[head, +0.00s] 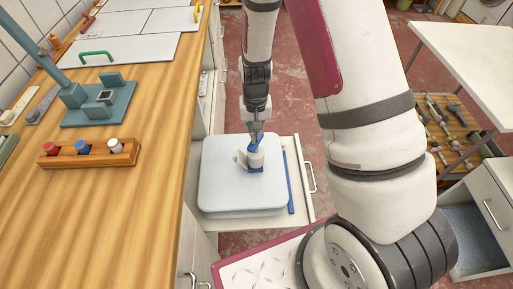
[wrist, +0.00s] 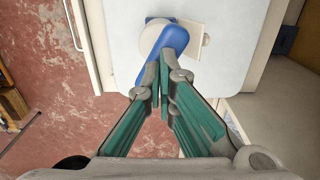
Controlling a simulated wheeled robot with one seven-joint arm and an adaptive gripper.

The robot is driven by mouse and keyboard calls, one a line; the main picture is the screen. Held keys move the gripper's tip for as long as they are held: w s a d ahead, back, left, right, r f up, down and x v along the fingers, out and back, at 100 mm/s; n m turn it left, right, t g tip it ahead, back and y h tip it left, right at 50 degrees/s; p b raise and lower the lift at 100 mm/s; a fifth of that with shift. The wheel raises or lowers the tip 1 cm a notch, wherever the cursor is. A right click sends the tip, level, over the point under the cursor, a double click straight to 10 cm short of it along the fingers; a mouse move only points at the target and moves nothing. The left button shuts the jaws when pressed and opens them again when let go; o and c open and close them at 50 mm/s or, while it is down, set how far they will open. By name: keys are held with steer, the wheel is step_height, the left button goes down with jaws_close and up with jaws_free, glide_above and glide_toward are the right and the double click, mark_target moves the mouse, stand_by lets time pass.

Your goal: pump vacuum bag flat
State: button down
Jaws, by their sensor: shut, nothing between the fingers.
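The vacuum bag (head: 222,190) is a pale, rounded square that looks thick, lying in an open drawer. It also shows in the wrist view (wrist: 230,75). A small white and blue pump (head: 256,158) sits on top of the bag, with a blue lever (wrist: 167,38) and a white round body (wrist: 157,22). My gripper (head: 256,130) is right above the pump, pointing down. In the wrist view its green-padded fingers (wrist: 163,88) are shut and empty, with the tips at the near end of the blue lever. I cannot tell whether they touch it.
The drawer (head: 308,204) has a handle on its right side, and a blue strip (head: 290,182) lies beside the bag. The wooden counter (head: 115,205) runs along the left, with a rack of coloured knobs (head: 88,153). Red floor shows beyond the drawer.

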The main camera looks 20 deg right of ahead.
mark_target(256, 144)
steer(key=shift+f+b, duration=1.7)
steer(key=shift+f, duration=1.25)
steer(key=shift+r, duration=0.15)
steer(key=shift+r+p, duration=1.45)
steer(key=shift+r, duration=0.7)
steer(key=shift+f, duration=0.15)
steer(key=shift+f+b, duration=1.85)
steer(key=shift+f, duration=1.05)
steer(key=shift+r, duration=0.1)
steer(key=shift+r+p, duration=1.5)
steer(key=shift+r, duration=0.75)
